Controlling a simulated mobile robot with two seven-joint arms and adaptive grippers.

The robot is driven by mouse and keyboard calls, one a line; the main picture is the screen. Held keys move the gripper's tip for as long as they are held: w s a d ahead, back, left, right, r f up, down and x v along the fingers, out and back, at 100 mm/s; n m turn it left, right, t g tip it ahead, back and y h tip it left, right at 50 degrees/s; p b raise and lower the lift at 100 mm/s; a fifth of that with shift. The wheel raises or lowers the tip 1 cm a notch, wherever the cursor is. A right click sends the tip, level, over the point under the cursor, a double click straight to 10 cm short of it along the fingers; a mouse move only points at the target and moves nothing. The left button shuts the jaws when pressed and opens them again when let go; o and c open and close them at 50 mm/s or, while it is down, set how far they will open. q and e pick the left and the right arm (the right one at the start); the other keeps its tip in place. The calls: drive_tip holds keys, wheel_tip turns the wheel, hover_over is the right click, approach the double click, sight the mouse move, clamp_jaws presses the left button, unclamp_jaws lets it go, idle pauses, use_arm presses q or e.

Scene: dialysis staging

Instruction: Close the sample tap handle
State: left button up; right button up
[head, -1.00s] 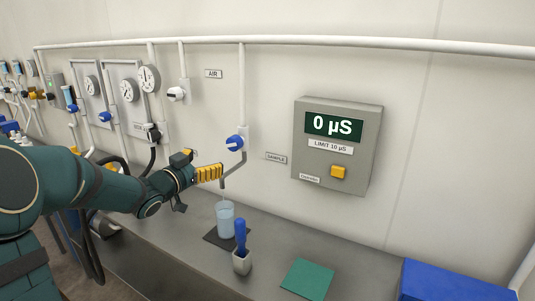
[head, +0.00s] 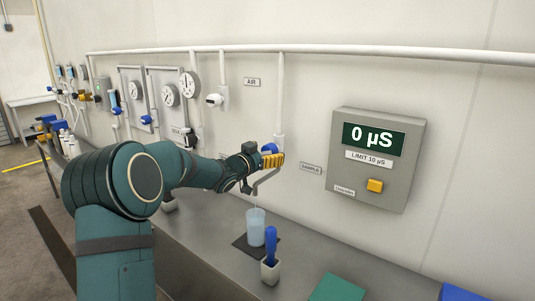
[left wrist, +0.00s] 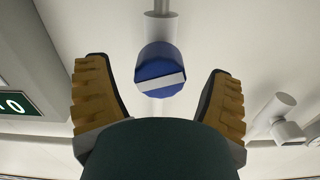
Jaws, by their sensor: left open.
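The sample tap handle is a blue round knob with a white bar, on a white pipe on the wall. In the head view the knob (head: 269,147) is partly hidden behind my left gripper (head: 272,160). In the left wrist view the blue knob (left wrist: 160,72) sits between and beyond the two yellow ribbed fingers of my left gripper (left wrist: 158,95), which are open with gaps on both sides. The tap's grey spout (head: 264,180) bends down over a clear beaker (head: 256,227) of pale blue liquid. My right gripper is not in view.
A grey meter box (head: 376,158) reading 0 µS hangs right of the tap. A green mat (head: 337,288) lies on the grey counter. Gauges and another tap (head: 214,100) are to the left.

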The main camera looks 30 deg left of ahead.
use_arm(q)
drive_tip(key=shift+w, duration=0.3)
drive_tip(key=c, duration=1.2)
drive_tip(key=shift+m+b, duration=0.75)
drive_tip(key=shift+m, duration=0.15)
drive_tip(key=shift+m+b, duration=0.45)
drive_tip(key=shift+m, duration=0.65)
drive_tip(key=o, duration=1.2)
drive_tip(key=shift+s, duration=0.15)
drive_tip(key=s, duration=1.1)
drive_tip(key=shift+s+a, duration=0.4)
drive_tip(key=shift+a, duration=0.05)
